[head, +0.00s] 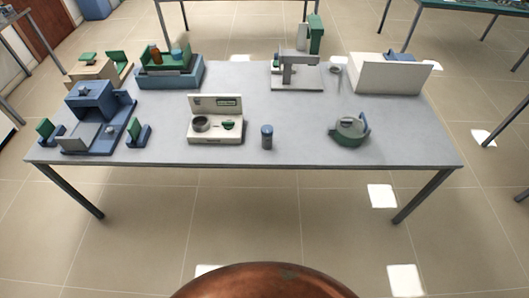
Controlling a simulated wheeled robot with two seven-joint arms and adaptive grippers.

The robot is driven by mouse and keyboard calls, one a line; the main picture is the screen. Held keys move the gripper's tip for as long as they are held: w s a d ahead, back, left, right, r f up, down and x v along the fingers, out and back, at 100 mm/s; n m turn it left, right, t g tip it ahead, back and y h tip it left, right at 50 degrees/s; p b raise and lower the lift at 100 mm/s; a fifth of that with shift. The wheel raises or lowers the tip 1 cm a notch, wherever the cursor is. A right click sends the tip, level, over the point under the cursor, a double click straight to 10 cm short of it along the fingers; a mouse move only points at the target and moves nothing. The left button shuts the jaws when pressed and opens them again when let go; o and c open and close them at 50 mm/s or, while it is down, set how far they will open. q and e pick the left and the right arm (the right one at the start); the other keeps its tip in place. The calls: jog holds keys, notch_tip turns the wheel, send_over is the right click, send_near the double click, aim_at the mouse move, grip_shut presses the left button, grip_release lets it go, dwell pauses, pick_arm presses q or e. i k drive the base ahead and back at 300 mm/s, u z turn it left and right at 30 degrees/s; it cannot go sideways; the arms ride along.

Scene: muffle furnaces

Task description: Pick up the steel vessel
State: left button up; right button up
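I cannot tell for certain which thing is the steel vessel. A small upright grey cylinder with a blue top (267,137) stands near the front edge of the table, at its middle. A round grey pot-like piece (201,124) sits on a cream device (216,138) just left of it. A squat green and grey round vessel with a blue upright part (350,130) stands at the right front. Neither of my grippers is in view.
The grey table (300,142) has free room between the cylinder and the green vessel. A blue device (93,110) fills the left end. A green-and-blue unit (170,69), a grey stand (297,75) and a white box (388,76) stand along the back.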

aim_at(266, 142)
jog(key=u, duration=1.05)
jog(key=i, duration=0.6)
jog(key=z, duration=0.15)
